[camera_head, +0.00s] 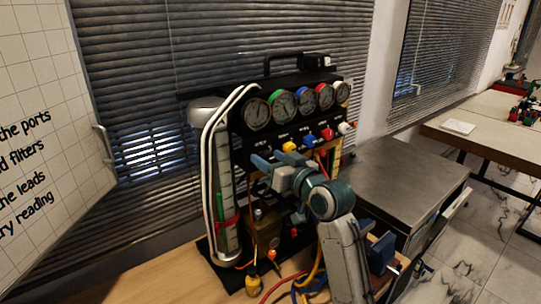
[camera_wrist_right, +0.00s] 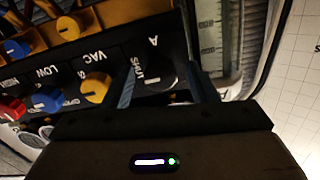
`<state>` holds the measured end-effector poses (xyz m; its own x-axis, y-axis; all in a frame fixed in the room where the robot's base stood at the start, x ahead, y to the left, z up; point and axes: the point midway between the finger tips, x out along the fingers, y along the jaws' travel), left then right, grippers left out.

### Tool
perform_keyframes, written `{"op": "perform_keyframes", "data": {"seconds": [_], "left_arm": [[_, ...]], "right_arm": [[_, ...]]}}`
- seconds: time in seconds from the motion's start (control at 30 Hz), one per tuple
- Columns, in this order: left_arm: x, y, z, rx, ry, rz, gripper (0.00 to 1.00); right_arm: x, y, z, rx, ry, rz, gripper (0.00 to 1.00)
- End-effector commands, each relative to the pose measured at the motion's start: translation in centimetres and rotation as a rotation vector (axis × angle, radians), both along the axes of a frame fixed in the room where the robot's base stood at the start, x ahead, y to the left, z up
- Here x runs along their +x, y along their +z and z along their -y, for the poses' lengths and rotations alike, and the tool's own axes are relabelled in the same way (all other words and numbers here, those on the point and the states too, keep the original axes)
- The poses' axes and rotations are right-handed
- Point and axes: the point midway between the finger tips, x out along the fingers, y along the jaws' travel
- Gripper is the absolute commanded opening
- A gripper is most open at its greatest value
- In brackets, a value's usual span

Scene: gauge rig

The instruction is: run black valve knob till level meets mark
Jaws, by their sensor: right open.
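The black valve knob (camera_wrist_right: 160,76) is at the end of the knob row in the right wrist view, with white "SHUT" lettering beside it. My right gripper (camera_wrist_right: 165,88) is open, with one finger on each side of the knob; I cannot tell whether they touch it. In the head view my right gripper (camera_head: 262,163) is at the left end of the row and hides the black knob. The sight tube (camera_head: 225,180) stands at the rig's left, with green in its lower part (camera_head: 220,206) and a red band (camera_head: 229,222) around it. The exact level is too small to read. My left gripper is not in view.
White hoses (camera_head: 209,150) run beside the tube. Loose coloured leads (camera_head: 310,280) lie in front. A metal cabinet (camera_head: 400,175) stands right.

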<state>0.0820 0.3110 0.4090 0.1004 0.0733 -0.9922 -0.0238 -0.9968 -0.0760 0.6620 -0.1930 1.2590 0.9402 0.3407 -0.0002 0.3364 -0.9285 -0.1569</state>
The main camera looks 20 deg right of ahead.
Motion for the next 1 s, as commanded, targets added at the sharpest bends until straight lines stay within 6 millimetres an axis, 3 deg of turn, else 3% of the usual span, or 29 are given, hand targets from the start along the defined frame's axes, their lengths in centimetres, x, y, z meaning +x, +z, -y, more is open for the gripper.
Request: {"op": "perform_keyframes", "data": {"seconds": [0.27,0.5,0.53,1.0], "left_arm": [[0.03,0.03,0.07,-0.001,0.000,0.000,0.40],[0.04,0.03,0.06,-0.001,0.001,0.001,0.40],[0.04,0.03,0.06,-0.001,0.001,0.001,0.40],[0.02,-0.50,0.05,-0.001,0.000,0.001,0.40]], "right_arm": [[0.18,-0.03,-0.05,-0.001,0.000,0.000,0.52],[0.17,-0.02,-0.05,0.000,-0.001,0.000,0.09],[0.17,-0.02,-0.04,0.000,-0.001,0.000,0.08],[0.17,-0.07,-0.08,-0.112,0.000,0.041,0.08]]}}
